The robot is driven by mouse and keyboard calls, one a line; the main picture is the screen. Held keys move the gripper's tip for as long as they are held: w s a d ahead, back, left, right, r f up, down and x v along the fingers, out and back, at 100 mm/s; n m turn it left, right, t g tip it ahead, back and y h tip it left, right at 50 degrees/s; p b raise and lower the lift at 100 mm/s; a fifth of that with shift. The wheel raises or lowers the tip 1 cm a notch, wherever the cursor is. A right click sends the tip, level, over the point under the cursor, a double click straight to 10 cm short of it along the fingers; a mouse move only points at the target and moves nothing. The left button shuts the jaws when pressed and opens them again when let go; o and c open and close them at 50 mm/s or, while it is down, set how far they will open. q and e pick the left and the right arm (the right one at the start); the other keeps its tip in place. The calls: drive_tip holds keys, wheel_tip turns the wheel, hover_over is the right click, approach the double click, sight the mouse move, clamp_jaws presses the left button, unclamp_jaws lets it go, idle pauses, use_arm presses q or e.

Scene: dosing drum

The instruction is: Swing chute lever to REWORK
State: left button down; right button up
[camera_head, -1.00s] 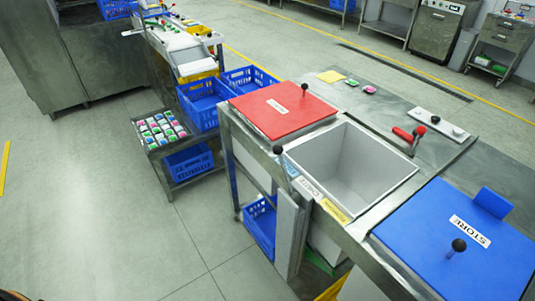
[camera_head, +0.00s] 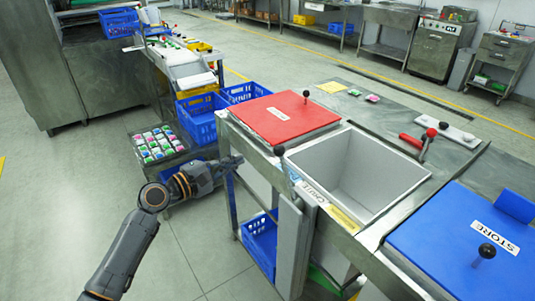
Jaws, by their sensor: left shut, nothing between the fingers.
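The chute lever (camera_head: 285,165) has a dark ball knob and stands at the left front corner of the open grey bin (camera_head: 360,165). Next to it on the front edge are a label reading CHUTE (camera_head: 310,191) and a yellow label (camera_head: 343,218) whose text is too small to read. My left gripper (camera_head: 238,160) is shut and empty, left of the lever and apart from it, near the front left corner of the bench. My right gripper is not in view.
A red lid (camera_head: 283,112) with a knob lies behind the lever. A blue STORE lid (camera_head: 460,250) is at the right. A red-handled lever (camera_head: 425,140) stands behind the bin. Blue crates (camera_head: 200,120) and a rack of small coloured packs (camera_head: 158,145) are at the left.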

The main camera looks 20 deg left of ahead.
use_arm(q)
drive_tip(key=shift+w, duration=0.1)
drive_tip(key=r+p+x, duration=0.1)
drive_tip(key=x, duration=0.9)
drive_tip(key=s+d+p, duration=0.2)
drive_tip(key=s+p, duration=0.1)
drive_tip(key=shift+d+r, duration=0.2)
drive_tip(key=shift+d, duration=0.05)
drive_tip(key=shift+s, duration=0.1)
